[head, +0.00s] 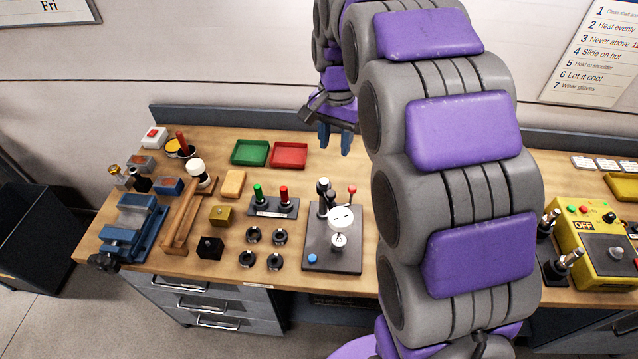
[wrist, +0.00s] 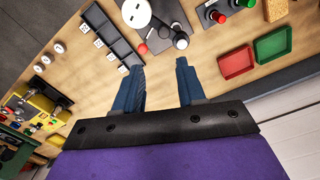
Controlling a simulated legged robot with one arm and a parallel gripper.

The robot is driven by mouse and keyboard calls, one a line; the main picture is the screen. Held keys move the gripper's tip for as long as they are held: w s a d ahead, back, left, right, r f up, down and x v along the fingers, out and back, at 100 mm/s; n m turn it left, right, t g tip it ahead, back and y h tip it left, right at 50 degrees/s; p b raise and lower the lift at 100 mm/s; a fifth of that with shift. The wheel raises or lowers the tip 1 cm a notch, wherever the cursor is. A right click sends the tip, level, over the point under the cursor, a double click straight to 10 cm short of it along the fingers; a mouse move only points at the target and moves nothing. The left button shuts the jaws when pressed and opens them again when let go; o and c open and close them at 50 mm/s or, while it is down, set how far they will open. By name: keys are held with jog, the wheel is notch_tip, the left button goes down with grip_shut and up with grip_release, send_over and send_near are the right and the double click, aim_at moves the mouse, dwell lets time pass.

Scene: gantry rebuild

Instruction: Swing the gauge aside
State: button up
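The gauge (head: 341,218) is a round white dial with dark marks. It stands on a dark base plate (head: 322,262) near the bench's front edge, with black posts and a red-knobbed lever (head: 352,189) behind it. The dial also shows at the top of the wrist view (wrist: 136,13), partly cut off, with the red knob (wrist: 142,48) below it. My gripper (head: 335,140) hangs above the back of the bench, behind and apart from the gauge. In the wrist view its two blue fingers (wrist: 158,82) are spread with nothing between them.
A green tray (head: 250,152) and a red tray (head: 289,155) lie left of my gripper. Red and green handles (head: 271,206), black rings, a mallet (head: 190,205) and a blue vise (head: 133,228) stand further left. A yellow control box (head: 598,235) is right. My arm hides the middle bench.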

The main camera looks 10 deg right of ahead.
jog(key=b, duration=0.2)
send_near(331, 193)
notch_tip(331, 193, down, 9)
jog(key=shift+r, duration=0.2)
dwell(0.4)
grip_shut()
jog(key=shift+w, duration=0.1)
